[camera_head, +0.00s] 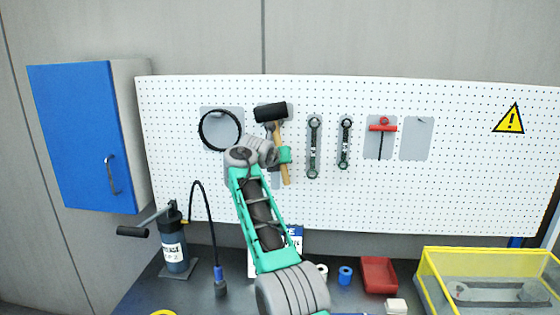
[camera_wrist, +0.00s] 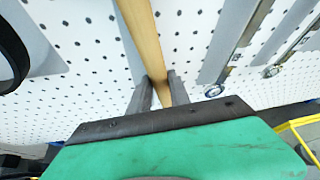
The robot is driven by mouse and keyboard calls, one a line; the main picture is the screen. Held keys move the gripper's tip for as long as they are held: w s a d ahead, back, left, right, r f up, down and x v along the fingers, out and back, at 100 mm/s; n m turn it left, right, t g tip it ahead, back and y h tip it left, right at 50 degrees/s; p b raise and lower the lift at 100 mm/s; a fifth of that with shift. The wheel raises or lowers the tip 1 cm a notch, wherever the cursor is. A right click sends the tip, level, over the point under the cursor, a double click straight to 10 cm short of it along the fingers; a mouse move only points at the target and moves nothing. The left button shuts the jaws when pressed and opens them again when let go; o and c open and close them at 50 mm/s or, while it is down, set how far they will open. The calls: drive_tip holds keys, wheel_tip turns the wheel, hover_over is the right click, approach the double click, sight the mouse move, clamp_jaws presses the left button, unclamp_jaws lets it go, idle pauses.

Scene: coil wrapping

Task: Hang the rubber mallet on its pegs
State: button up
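The rubber mallet (camera_head: 271,112) has a black head and a light wooden handle. It is upright in front of the white pegboard, head up, over a grey backing plate. Its handle (camera_wrist: 146,35) runs between my fingers in the wrist view, with hardly any gap on either side. My gripper (camera_wrist: 159,78) is shut on the handle. In the head view my gripper (camera_head: 284,155) is at the handle below the head, partly hidden by my wrist. The mallet's pegs are hidden, so I cannot tell whether the head rests on them.
A black ring (camera_head: 220,130) hangs left of the mallet. Two wrenches (camera_head: 313,147) and a red T-handle tool (camera_head: 382,128) hang to its right. A blue cabinet (camera_head: 82,137) is at the left. The bench below holds a pump (camera_head: 174,245), a red bin (camera_head: 378,275) and a yellow-edged crate (camera_head: 430,280).

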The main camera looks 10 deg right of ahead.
drive_tip(key=o, duration=0.6)
drive_tip(key=shift+d+f, duration=0.1)
drive_tip(key=shift+f, duration=0.05)
drive_tip(key=shift+c, duration=0.2)
